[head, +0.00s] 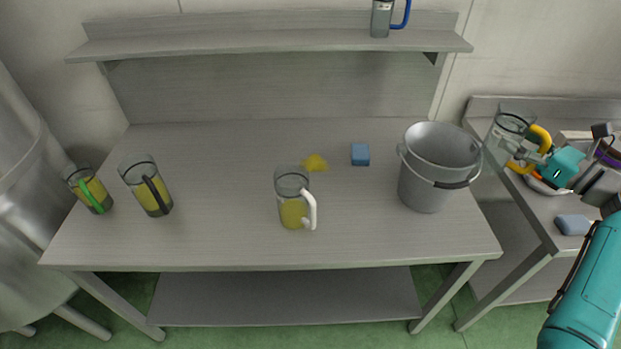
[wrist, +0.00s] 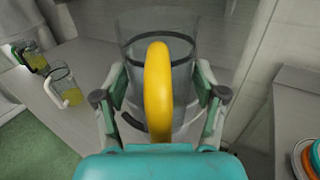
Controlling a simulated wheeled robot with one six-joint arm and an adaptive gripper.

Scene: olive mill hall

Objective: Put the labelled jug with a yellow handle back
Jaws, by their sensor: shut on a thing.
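The jug with a yellow handle (head: 508,124) is clear and looks empty. It is held up at the right, between the bucket and the side table. My gripper (head: 536,152) is shut on it at the handle side. In the wrist view the yellow handle (wrist: 158,92) stands between my two fingers, with the clear jug wall (wrist: 185,55) beyond. I cannot make out a label on it. A jug with a white handle (head: 291,200) stands mid-table. Jugs with a black handle (head: 147,187) and a green handle (head: 86,190) stand at the left; all three hold yellow liquid.
A grey bucket (head: 432,175) stands at the table's right end. A blue sponge (head: 360,155) and a yellow patch (head: 316,162) lie mid-table. A blue-handled jug (head: 381,18) is on the shelf (head: 250,43). A grey-blue block (head: 572,225) lies on the side table.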

